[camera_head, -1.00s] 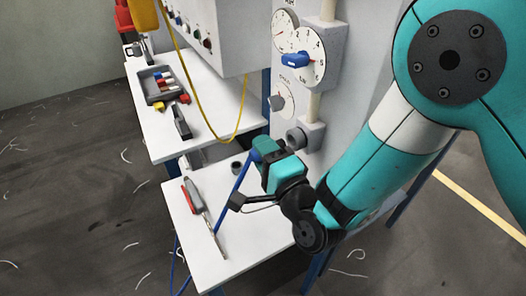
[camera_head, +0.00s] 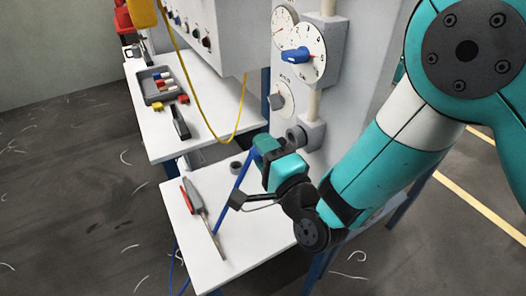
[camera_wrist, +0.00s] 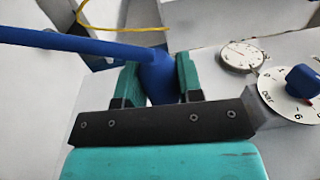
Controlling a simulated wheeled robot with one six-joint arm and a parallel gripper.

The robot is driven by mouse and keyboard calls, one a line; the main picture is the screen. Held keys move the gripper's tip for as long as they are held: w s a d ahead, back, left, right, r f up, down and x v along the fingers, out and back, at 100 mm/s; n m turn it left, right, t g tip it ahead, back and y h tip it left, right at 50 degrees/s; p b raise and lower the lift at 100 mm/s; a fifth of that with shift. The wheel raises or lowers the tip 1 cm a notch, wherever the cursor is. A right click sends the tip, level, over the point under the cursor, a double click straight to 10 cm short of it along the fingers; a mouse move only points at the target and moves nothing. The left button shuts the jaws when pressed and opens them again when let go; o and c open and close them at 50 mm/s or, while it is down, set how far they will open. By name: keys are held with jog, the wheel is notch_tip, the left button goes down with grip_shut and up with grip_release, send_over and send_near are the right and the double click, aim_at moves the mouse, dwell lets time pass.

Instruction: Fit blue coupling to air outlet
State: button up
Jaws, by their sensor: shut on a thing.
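My gripper (camera_head: 266,150) is shut on the blue coupling (camera_wrist: 159,78), which sits between the two teal fingers in the wrist view. A blue hose (camera_wrist: 75,42) runs from the coupling to the left; in the head view the hose (camera_head: 236,185) hangs down past the lower shelf. A grey round fitting (camera_head: 296,137) on the white panel, which looks like the air outlet, is just right of and slightly above the fingers. From this angle I cannot tell whether the coupling touches it. The coupling is mostly hidden behind the fingers in the head view.
A yellow cable (camera_head: 243,100) hangs left of the panel.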

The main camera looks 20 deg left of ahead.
jog(key=shift+w+d+b, duration=1.05)
jog(key=shift+w+b, duration=0.2)
jog(key=shift+b, duration=2.45)
jog(key=o, duration=1.1)
jog(key=shift+f, duration=0.1)
